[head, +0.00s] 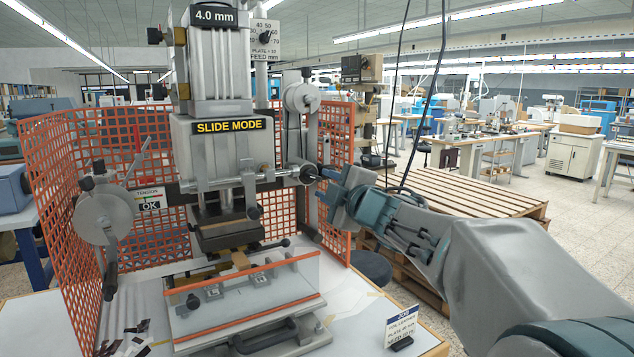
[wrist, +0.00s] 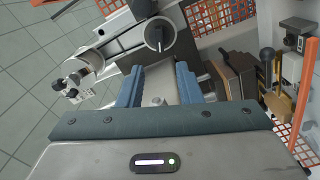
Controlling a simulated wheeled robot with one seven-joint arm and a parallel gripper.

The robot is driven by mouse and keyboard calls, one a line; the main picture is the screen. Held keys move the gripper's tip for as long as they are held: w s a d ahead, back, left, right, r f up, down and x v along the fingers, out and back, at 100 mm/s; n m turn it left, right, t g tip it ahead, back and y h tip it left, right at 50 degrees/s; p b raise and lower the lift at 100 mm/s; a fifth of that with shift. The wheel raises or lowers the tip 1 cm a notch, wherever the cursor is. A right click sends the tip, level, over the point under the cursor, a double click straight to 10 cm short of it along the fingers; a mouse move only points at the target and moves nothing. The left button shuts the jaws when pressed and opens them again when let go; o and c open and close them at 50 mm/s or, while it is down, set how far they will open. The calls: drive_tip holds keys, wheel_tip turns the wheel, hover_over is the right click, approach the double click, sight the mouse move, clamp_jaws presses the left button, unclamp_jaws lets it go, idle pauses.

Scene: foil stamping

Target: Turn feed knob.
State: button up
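A round grey knob with a dark centre (head: 308,174) sits at the right end of the press's cross shaft. In the wrist view a round grey disc with a black pointer knob (wrist: 158,35) lies just beyond my fingertips; it appears to be the same part. My gripper (head: 327,183) is beside it on the right, and its two blue fingers (wrist: 158,72) stand apart with nothing clearly between them. A gap to the knob shows in the wrist view. A white feed scale (head: 266,42) marked "FEED mm" is at the top of the press.
The foil-stamping press (head: 228,150) stands inside an orange mesh guard (head: 62,150). A job card (head: 402,327) stands at the table's right front. A wooden pallet stack (head: 470,190) is behind my arm.

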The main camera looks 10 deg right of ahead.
drive_tip(key=v, duration=0.6)
drive_tip(key=shift+s, duration=0.3)
drive_tip(key=shift+d, duration=0.1)
drive_tip(key=s+d+f+m+g+h+p, duration=0.1)
drive_tip(key=s+d+f+m+g+h, duration=0.1)
drive_tip(key=s+f+m+g+h, duration=0.3)
drive_tip(key=s+d+f+m+h, duration=0.1)
drive_tip(key=d+f+m+h, duration=0.2)
drive_tip(key=f+m, duration=0.5)
drive_tip(key=s+a+f+m+g+y, duration=0.1)
drive_tip(key=s+a+f+m+g, duration=0.1)
drive_tip(key=s+a+f+g, duration=0.2)
drive_tip(key=s+a+f+m+g+y, duration=0.1)
drive_tip(key=s+a+f+m+g, duration=0.1)
drive_tip(key=s+f+g, duration=0.3)
drive_tip(key=s+a+f, duration=0.1)
drive_tip(key=s+f, duration=0.3)
drive_tip(key=s, duration=0.4)
drive_tip(key=shift+a+f+m+p, duration=0.25)
drive_tip(key=shift+a+m+p, duration=0.15)
drive_tip(key=shift+o, duration=0.5)
